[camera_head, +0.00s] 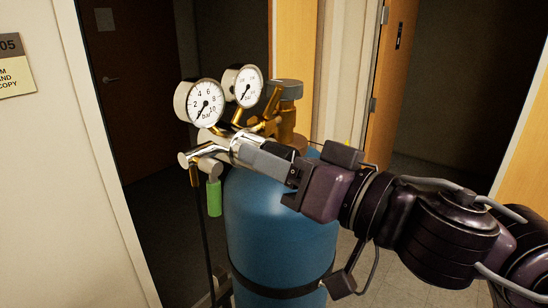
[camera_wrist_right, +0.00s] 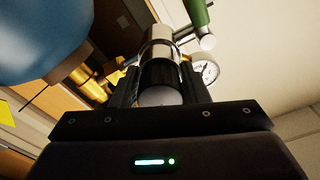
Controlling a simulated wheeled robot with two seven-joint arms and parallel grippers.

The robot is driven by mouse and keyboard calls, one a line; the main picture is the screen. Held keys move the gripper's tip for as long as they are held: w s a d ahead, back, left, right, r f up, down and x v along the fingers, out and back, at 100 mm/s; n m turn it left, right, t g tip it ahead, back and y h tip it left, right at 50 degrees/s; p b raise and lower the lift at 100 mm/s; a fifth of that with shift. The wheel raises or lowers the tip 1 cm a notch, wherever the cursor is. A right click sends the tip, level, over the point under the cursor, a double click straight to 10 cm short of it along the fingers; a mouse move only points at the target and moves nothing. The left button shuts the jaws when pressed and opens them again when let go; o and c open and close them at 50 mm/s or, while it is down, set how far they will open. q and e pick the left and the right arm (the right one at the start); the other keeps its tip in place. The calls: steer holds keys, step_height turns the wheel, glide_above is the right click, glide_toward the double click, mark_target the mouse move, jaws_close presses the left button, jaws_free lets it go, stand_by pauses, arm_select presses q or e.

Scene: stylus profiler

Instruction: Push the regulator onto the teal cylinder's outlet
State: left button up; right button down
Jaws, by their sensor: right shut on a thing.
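The regulator (camera_head: 240,146) has a chrome body, two round white gauges (camera_head: 204,104) and a hanging green part (camera_head: 214,197). The teal cylinder (camera_head: 282,215) stands upright, with a brass valve (camera_head: 287,122) on top. My right gripper (camera_head: 272,160) is shut on the regulator's body and holds it level with the valve, in front of it. In the right wrist view the jaws (camera_wrist_right: 160,88) clamp its round chrome and black end (camera_wrist_right: 161,60). The brass valve (camera_wrist_right: 93,88) is to the left there. I cannot tell whether the regulator touches the outlet, which is hidden. My left gripper is not in view.
A dark strap (camera_head: 278,291) goes around the cylinder, and a dark hose (camera_head: 204,238) hangs below the regulator. A white wall (camera_head: 55,180) and a dark doorway are to the left. An orange-framed door (camera_head: 393,75) stands behind on the right.

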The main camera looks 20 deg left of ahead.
steer(key=shift+w+d+r, duration=0.15)
steer(key=shift+w+d, duration=0.1)
steer(key=shift+w, duration=0.4)
steer(key=shift+w+d+r, duration=0.1)
steer(key=shift+w+d, duration=0.1)
steer(key=shift+w, duration=0.4)
stand_by(0.3)
steer(key=c, duration=0.7)
jaws_free()
steer(key=shift+s, duration=0.1)
steer(key=shift+c, duration=0.2)
steer(key=shift+f, duration=0.35)
steer(key=shift+c, duration=0.4)
steer(key=shift+d+r+p, duration=0.1)
steer(key=shift+d+p, duration=0.35)
steer(key=shift+p, duration=0.05)
steer(key=p+v, duration=0.1)
steer(key=v, duration=0.5)
steer(key=shift+s+p, duration=0.2)
steer(key=shift+p, duration=0.15)
